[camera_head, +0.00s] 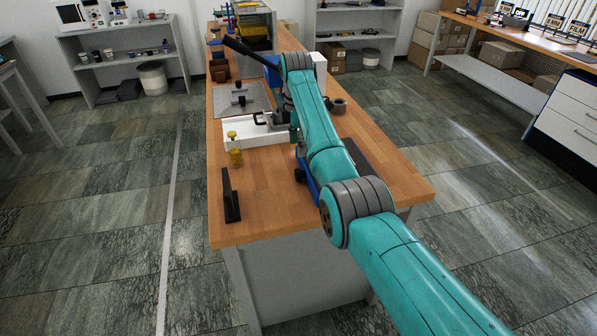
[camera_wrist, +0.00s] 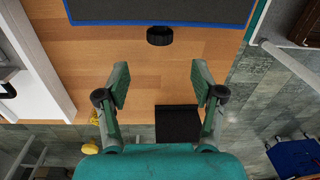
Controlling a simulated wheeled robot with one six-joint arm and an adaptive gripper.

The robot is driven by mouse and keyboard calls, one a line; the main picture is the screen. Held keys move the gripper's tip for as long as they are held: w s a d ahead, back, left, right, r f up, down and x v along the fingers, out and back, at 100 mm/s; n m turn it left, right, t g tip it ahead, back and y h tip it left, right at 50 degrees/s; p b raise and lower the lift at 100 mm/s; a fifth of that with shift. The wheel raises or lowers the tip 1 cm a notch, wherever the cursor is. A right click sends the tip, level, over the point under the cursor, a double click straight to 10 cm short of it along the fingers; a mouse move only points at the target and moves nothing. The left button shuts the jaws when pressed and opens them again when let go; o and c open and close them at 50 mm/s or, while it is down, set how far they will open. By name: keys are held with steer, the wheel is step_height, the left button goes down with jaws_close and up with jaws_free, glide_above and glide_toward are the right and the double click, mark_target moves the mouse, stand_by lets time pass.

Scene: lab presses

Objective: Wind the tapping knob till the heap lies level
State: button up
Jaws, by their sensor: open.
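In the wrist view a black ribbed knob (camera_wrist: 160,36) projects from the blue-edged side of a dark-topped device (camera_wrist: 160,8). I take it for the tapping knob. My gripper (camera_wrist: 160,75) is open and empty, with its two green fingers on either side of the knob's line; the knob shows beyond the fingertips and is not between them. In the head view the knob (camera_head: 299,175) sits at the left side of the blue-edged device (camera_head: 310,186), which my arm largely covers. My gripper is mostly hidden there. I cannot make out any heap.
A black upright plate (camera_head: 231,195) stands near the front left of the wooden bench (camera_head: 270,222). A white unit (camera_head: 250,132) and yellow knobbed parts (camera_head: 235,156) stand behind it. The bench is bare between plate and device. A metal plate (camera_head: 240,99) lies farther back.

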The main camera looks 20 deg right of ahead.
mark_target(298, 170)
steer(key=f, duration=1)
steer(key=shift+s+f, duration=0.15)
steer(key=shift+s, duration=0.1)
steer(key=c, duration=1.1)
